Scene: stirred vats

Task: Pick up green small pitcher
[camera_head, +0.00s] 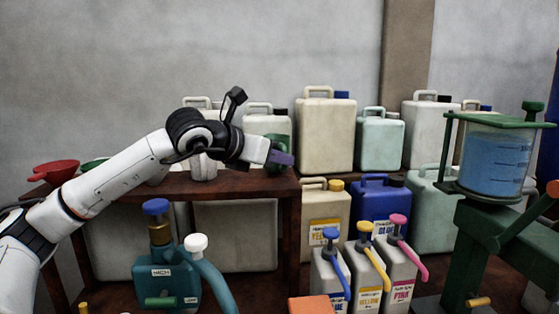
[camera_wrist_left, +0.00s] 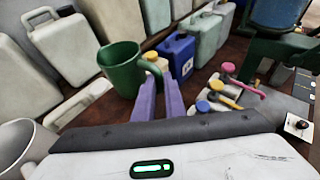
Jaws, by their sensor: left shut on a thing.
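The green small pitcher (camera_head: 280,142) is at the right end of the brown wooden shelf, partly hidden by my left gripper. In the left wrist view the pitcher (camera_wrist_left: 122,72) is upright or nearly so, with its open rim showing. My left gripper (camera_head: 281,158) has purple fingers, which also show in the left wrist view (camera_wrist_left: 161,98). They are shut on the pitcher at its side; the exact contact is hard to see. I cannot tell whether its base touches the shelf. My right gripper is not in view.
A red funnel (camera_head: 54,170) and a white pitcher (camera_head: 204,166) stand on the shelf (camera_head: 240,187). Pale canisters (camera_head: 326,130) stand close behind. Pump bottles (camera_head: 328,270) stand lower right. A vat of blue liquid (camera_head: 495,160) is at the right.

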